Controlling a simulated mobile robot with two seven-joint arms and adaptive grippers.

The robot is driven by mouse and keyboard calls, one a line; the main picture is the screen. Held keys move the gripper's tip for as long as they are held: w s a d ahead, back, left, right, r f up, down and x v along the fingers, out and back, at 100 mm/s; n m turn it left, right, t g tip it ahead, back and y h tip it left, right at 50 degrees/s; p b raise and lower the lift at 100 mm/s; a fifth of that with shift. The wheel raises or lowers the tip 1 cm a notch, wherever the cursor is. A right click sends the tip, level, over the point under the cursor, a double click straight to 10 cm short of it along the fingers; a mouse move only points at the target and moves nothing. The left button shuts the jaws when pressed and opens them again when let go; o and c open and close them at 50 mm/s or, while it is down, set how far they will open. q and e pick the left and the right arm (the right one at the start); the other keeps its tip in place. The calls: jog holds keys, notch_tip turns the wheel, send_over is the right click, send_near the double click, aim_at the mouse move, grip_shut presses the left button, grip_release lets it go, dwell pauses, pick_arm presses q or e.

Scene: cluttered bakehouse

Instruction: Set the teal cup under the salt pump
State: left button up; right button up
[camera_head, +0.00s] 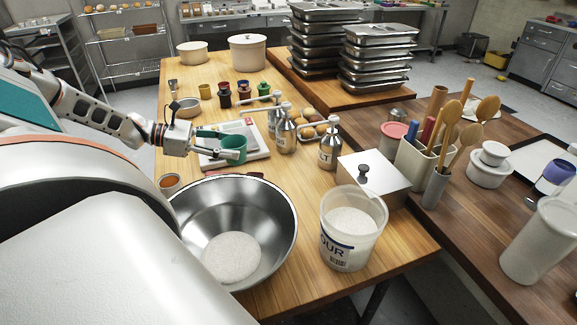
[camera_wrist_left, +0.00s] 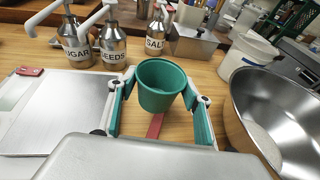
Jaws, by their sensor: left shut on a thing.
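The teal cup (camera_head: 232,149) is upright in my left gripper (camera_head: 212,147), near the right side of the white scale in the head view. In the left wrist view the cup (camera_wrist_left: 161,88) sits between the two teal-padded fingers of the gripper (camera_wrist_left: 163,96). Its height above the table is hard to tell. The salt pump (camera_head: 329,147) is a steel bottle with a white pump head, to the right of the cup and apart from it. In the left wrist view the salt pump (camera_wrist_left: 156,43) stands beyond the cup. My right gripper is not in view.
Sugar (camera_wrist_left: 76,48) and seeds (camera_wrist_left: 113,45) pumps stand left of the salt. A large steel bowl (camera_head: 183,215) and a flour tub (camera_head: 350,250) are near the front. The scale (camera_wrist_left: 62,100) lies at left. A steel box (camera_head: 378,178) stands right of the salt.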

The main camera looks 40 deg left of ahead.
pick_arm(q)
jog(key=b+x, duration=0.2)
jog(key=x, duration=0.4)
jog(key=r+b+x, duration=0.1)
jog(key=b+x, duration=0.1)
jog(key=x, duration=0.3)
jog(key=r+b+x, duration=0.1)
jog(key=b+x, duration=0.1)
jog(key=x, duration=0.4)
jog(key=shift+w+d+b, duration=0.35)
jog(key=shift+w, duration=0.2)
notch_tip(320, 180, down, 4)
jog(key=shift+b, duration=0.55)
jog(key=shift+f, duration=0.2)
jog(key=shift+r, duration=0.1)
jog(key=o, duration=1.1)
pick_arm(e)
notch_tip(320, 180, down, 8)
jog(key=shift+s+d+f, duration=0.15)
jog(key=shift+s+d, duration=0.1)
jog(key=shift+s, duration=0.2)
